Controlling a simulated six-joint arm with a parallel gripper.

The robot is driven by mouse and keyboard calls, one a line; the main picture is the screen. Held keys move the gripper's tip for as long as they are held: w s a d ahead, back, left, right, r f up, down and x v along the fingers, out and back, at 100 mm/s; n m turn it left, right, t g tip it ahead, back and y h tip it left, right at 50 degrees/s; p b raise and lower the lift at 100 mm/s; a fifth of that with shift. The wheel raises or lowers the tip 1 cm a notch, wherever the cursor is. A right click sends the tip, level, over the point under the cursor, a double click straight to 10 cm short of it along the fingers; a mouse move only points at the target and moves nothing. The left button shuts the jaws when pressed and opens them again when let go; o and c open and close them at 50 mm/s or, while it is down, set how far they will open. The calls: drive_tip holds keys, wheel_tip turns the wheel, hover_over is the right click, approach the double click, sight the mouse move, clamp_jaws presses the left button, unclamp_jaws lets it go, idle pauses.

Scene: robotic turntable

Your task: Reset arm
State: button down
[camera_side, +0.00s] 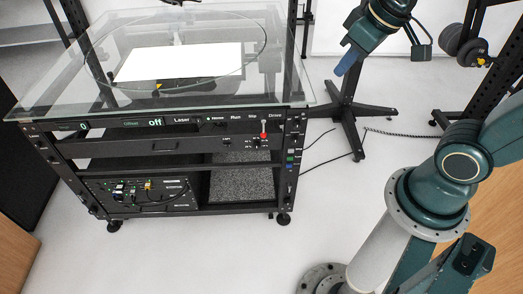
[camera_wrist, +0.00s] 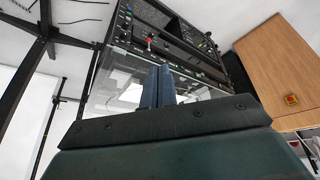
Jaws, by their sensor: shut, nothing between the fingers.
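My gripper (camera_side: 348,62) hangs in the air at the upper middle of the side view, to the right of the turntable cart. Its blue fingers are together and hold nothing. In the wrist view my gripper (camera_wrist: 158,86) points up toward the cart, with the two blue fingers side by side. The turntable cart (camera_side: 175,109) stands at the left with a glass top (camera_side: 75,88) and a white sheet or panel (camera_side: 180,62) under or on the glass. Its front panel shows "0" and "off" displays. A red-tipped lever (camera_side: 263,134) is at the panel's right end.
A black stand (camera_side: 350,110) with spread feet is on the floor behind my gripper. Cables lie on the floor near it. The floor between cart and my base is clear.

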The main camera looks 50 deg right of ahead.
drive_tip(key=s+r, duration=0.2)
drive_tip(key=s, duration=0.5)
drive_tip(key=shift+s+a+t, duration=0.15)
drive_tip(key=shift+a+t, duration=0.1)
drive_tip(key=shift+t, duration=0.15)
drive_tip(key=shift+r, duration=0.1)
idle(0.5)
